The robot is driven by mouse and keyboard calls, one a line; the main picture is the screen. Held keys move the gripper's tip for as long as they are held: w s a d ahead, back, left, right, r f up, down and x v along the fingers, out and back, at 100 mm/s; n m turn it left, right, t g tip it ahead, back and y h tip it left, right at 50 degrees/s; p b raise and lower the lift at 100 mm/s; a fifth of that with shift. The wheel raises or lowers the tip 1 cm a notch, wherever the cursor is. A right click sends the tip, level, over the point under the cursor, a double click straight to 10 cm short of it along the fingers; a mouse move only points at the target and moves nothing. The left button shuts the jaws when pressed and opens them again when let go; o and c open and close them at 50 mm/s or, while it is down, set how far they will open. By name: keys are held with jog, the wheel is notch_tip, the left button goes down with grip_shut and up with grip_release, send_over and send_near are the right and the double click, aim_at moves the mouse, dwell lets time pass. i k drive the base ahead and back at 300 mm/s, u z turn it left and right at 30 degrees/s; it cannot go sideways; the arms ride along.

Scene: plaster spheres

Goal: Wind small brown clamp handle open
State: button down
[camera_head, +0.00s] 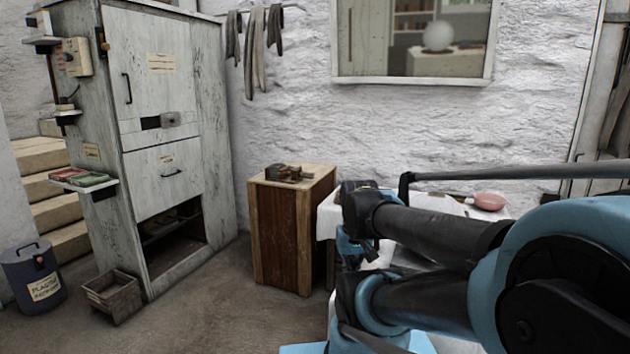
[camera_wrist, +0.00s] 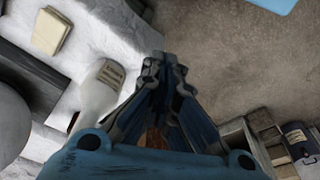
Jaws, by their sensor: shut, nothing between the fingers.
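A small brown clamp-like object (camera_head: 289,173) sits on top of a wooden stand (camera_head: 277,235) in the head view. It is too small there for me to make out its handle. My gripper (camera_wrist: 163,62) is shut and empty in the wrist view, its fingertips together above the floor near a white-draped table. In the head view my arm covers much of the right side, and I cannot clearly make out the fingertips. The gripper is apart from the clamp. A brown patch shows between the finger linkages in the wrist view; I cannot tell what it is.
A white-draped table (camera_head: 328,222) stands right of the stand, with a pink bowl-like object (camera_head: 489,201) on it. A white labelled bottle (camera_wrist: 98,92) lies near my gripper. A tall grey cabinet (camera_head: 160,100), a crate (camera_head: 113,296) and a bucket (camera_head: 33,277) stand left. Floor before the stand is clear.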

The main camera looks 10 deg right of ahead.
aim_at(302, 175)
jog(key=k, duration=0.5)
jog(key=u, duration=1.3)
jog(key=i, duration=1.45)
jog(key=z, duration=1.7)
